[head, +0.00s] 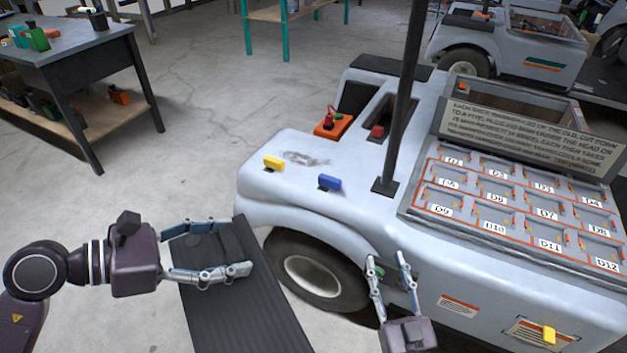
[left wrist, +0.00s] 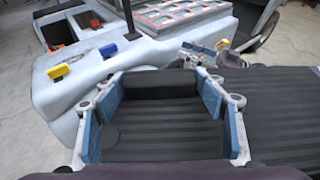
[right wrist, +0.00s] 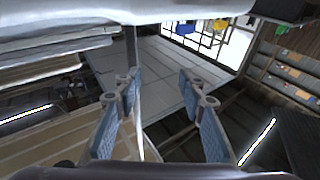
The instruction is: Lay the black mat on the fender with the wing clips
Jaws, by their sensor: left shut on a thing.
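The black mat (head: 220,300) is ribbed and hangs beside the cart's front wheel. My left gripper (head: 241,247) is shut on it near its upper end. In the left wrist view, the mat (left wrist: 160,148) spreads between and beyond the fingers, with a thicker dark bar (left wrist: 160,85) between them. The pale grey fender (head: 255,190) is up and to the right of the mat, which is apart from its top. A yellow wing clip (head: 273,163) and a blue wing clip (head: 329,183) stand on the fender. My right gripper (head: 386,257) is open and empty by the cart's side.
A dark post (head: 402,100) rises from the cart beside the fender. An orange tray (head: 334,125) sits behind the clips. A lettered board (head: 530,125) and numbered compartments (head: 515,205) fill the cart's right. A workbench (head: 75,45) stands far left. The floor between is clear.

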